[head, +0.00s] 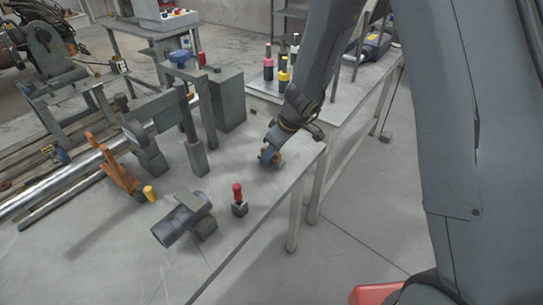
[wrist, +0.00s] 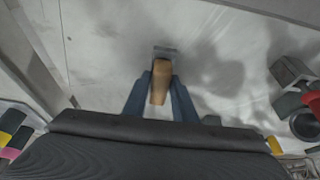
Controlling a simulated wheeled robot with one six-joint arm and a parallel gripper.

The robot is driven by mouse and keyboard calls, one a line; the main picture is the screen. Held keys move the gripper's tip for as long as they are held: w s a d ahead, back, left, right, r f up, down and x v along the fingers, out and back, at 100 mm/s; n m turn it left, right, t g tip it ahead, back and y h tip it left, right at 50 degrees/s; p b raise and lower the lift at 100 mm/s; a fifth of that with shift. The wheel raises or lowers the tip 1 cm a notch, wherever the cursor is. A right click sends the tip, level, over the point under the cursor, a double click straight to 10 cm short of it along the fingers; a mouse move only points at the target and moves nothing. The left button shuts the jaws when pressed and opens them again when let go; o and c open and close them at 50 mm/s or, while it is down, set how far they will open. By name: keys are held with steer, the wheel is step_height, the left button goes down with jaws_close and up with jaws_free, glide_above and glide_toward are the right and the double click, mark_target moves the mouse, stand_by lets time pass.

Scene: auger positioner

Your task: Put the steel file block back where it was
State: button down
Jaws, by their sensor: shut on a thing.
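A red-handled dark block (head: 239,208) and a dark cylinder in a clamp (head: 181,221) stand nearer on the workbench (head: 110,265). Tall grey posts (head: 228,100) stand left of my gripper.

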steer(key=shift+f, duration=0.3)
steer(key=shift+s+f+b, duration=0.1)
steer(key=shift+f+b, duration=0.55)
steer(key=shift+b, duration=0.65)
steer(key=c, duration=1.5)
jaws_free()
steer(key=shift+d+f, duration=0.15)
steer(key=shift+o, duration=0.2)
steer(key=shift+s, duration=0.3)
steer(key=p, duration=0.2)
steer(key=shift+a+r+p, duration=0.25)
steer(key=shift+r+p, duration=0.05)
steer(key=shift+r, duration=0.05)
